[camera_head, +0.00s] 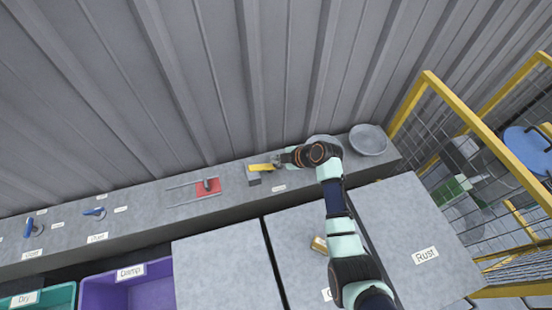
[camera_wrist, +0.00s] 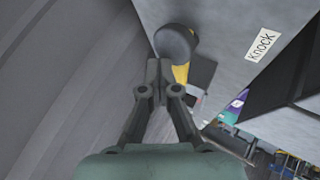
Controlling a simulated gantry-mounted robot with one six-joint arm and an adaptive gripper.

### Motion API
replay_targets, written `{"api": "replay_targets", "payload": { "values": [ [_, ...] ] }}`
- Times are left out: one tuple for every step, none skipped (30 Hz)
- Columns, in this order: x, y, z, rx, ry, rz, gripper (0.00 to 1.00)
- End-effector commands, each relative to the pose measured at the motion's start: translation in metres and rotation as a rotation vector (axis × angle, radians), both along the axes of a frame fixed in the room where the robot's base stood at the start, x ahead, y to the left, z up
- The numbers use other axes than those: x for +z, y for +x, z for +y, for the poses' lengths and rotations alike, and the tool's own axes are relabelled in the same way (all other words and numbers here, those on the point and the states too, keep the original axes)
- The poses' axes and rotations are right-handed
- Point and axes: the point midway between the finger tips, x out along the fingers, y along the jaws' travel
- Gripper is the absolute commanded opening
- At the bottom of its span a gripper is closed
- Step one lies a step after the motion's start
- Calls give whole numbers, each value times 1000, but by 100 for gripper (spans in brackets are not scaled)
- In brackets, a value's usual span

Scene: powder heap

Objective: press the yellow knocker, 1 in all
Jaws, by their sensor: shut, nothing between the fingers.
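The yellow knocker (camera_head: 260,167) sits on the grey ledge near the wall, just left of my gripper in the head view. In the wrist view its yellow part (camera_wrist: 181,74) shows just beyond my fingertips, beside a dark round end. My gripper (camera_head: 279,160) is shut and empty, low over the ledge by the knocker. In the wrist view the closed fingertips (camera_wrist: 159,70) overlap the near side of the knocker, so I cannot tell whether they touch. A label reading "knock" (camera_wrist: 263,46) is on the ledge beside it.
A red plate with a slider (camera_head: 208,188) and blue handles (camera_head: 94,212) lie further left on the ledge (camera_head: 150,215). A grey bowl (camera_head: 368,139) stands to the right. The corrugated wall (camera_head: 230,80) rises behind; a yellow-framed fence (camera_head: 465,120) bounds the right.

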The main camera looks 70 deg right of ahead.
Motion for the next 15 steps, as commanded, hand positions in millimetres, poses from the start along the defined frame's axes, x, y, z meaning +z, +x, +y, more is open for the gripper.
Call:
{"api": "replay_targets", "payload": {
  "values": [
    [-1,0,1,1,2,2,0],
    [-1,0,1,0,2,1,0],
    [-1,0,1,0,2,1,0],
    [0,0,1,0,2,1,0],
    [1,0,1,1,1,1,0],
    [3,0,1,1,1,1,0],
    [5,0,1,1,1,1,0],
    [7,0,1,1,1,1,0],
    [9,0,1,1,1,1,0],
    [11,0,1,1,1,1,0],
    [13,0,1,1,1,1,0],
    [16,1,1,1,2,2,0],
    [17,1,1,1,2,2,0],
    [19,1,2,1,2,2,0],
    [22,1,2,1,2,2,0]
  ]
}}
